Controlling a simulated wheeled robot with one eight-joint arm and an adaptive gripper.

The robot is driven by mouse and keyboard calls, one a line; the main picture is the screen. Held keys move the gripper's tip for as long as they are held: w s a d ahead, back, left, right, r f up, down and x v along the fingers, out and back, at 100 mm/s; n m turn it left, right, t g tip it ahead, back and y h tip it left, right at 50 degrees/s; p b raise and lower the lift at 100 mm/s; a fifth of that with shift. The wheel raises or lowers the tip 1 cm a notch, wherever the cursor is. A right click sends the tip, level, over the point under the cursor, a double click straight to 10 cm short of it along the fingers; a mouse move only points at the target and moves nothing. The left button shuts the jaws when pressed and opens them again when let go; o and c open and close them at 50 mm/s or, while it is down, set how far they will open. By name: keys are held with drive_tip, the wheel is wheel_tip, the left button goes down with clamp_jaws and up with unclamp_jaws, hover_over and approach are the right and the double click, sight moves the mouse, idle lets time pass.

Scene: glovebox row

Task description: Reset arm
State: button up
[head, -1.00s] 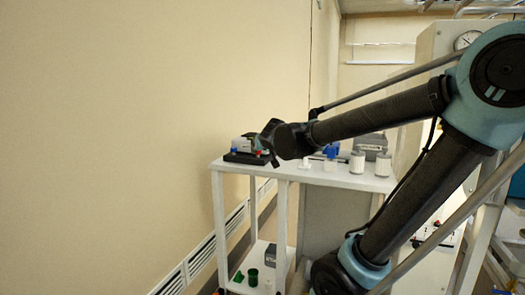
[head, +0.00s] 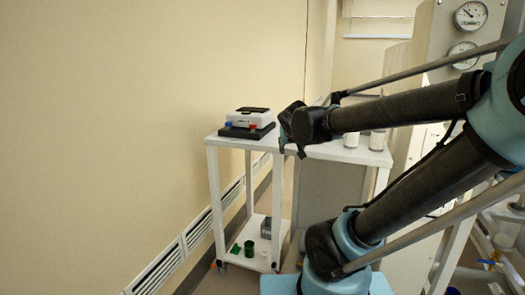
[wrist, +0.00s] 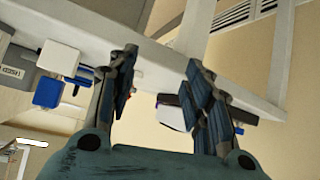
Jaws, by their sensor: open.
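My gripper (wrist: 160,88) is open in the wrist view, with its two dark fingers apart and nothing held between them. In the head view my gripper (head: 291,130) is at the near edge of the white cart's top shelf (head: 318,150), right of a small grey-and-white device on a black base (head: 247,123). My arm stretches in from the right side. Whether the gripper touches the cart cannot be told.
White containers (head: 377,139) stand on the shelf behind my arm. A beige wall is at left; a cabinet with gauges (head: 470,15) is at right.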

drive_tip(key=s+d+f+g, duration=0.4)
drive_tip(key=s+f, duration=0.4)
drive_tip(key=s, duration=0.3)
drive_tip(key=s+d+f+g, duration=0.4)
drive_tip(key=s+f, duration=0.4)
drive_tip(key=s, duration=0.4)
drive_tip(key=shift+s+d+f+y, duration=0.15)
drive_tip(key=shift+s+f+y, duration=0.05)
drive_tip(key=shift+f+y, duration=0.2)
drive_tip(key=shift+w+f, duration=0.15)
drive_tip(key=shift+w, duration=0.3)
